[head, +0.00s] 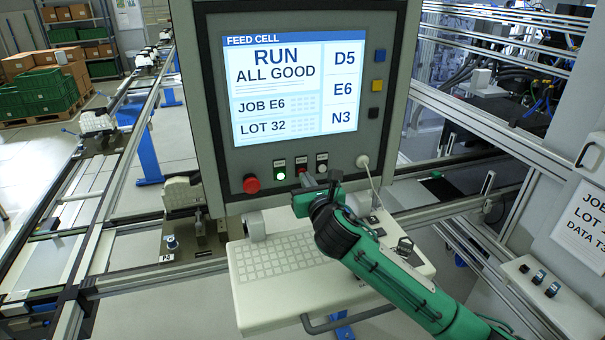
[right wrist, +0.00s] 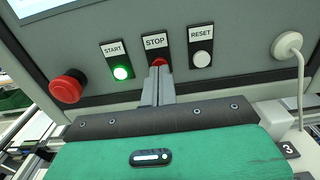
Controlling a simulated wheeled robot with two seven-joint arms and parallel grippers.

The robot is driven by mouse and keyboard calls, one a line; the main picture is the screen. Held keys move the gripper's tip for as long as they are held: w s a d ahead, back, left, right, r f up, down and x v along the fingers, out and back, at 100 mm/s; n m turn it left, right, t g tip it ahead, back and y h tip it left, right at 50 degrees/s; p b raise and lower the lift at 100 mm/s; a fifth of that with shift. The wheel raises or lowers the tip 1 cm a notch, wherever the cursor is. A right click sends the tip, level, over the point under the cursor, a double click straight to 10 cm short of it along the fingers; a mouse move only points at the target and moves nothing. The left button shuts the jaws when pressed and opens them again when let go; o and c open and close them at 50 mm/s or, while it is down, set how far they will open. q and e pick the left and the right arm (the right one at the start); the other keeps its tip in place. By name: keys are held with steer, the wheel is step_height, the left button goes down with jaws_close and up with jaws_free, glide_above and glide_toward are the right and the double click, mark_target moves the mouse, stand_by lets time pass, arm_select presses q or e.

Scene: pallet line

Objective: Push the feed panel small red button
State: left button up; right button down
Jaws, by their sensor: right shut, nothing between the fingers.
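The feed panel (head: 211,150) stands upright with a lit screen reading RUN, ALL GOOD. The small red button (right wrist: 160,63) sits under the STOP label in the right wrist view, partly hidden behind my fingertips. My right gripper (right wrist: 159,72) is shut and empty, its tips at the lower part of the red button. I cannot tell whether they touch it. In the head view my right gripper (head: 304,176) reaches up to the STOP button from below. My left gripper is not in view.
A lit green START button (right wrist: 121,73) is left of the red one, a white RESET button (right wrist: 202,60) right. A large red mushroom button (right wrist: 68,87) is further left. A keyboard shelf (head: 285,312) lies below the panel. A cable plug (right wrist: 288,45) is at right.

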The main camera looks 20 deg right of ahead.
steer(key=shift+w, duration=0.65)
steer(key=shift+s, duration=0.15)
steer(key=s, duration=0.4)
steer(key=shift+s, duration=0.35)
stand_by(0.5)
steer(key=shift+f, duration=0.1)
